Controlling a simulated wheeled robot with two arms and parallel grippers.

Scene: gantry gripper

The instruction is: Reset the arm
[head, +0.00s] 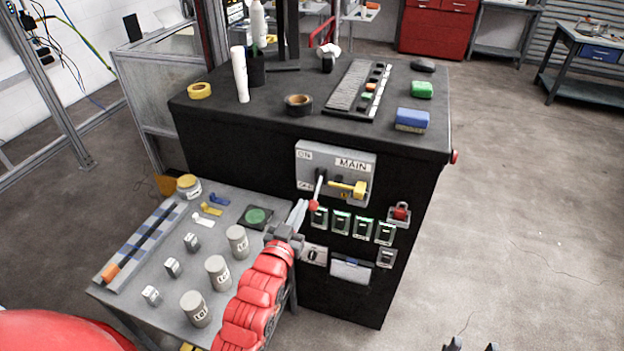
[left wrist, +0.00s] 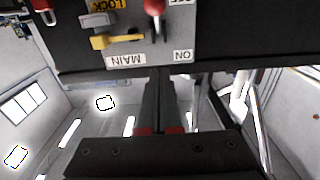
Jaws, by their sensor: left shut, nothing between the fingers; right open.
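My left gripper (head: 302,208) is at the front of the black cabinet, its fingers shut together with nothing between them. The fingertips are just beside the red knob of the main switch lever (head: 318,190); I cannot tell whether they touch it. The lever points down from its pivot. In the left wrist view, the shut fingers (left wrist: 162,75) point at the upside-down main switch panel (left wrist: 195,25), and the red knob (left wrist: 155,5) is at the top edge. My right gripper (head: 470,345) shows only two separate dark fingertips at the bottom edge; it is open and empty.
The black cabinet (head: 240,150) stands behind the grey side table (head: 140,255), which carries several labelled cans and small blocks under my left arm. The floor at right (head: 530,220) is clear.

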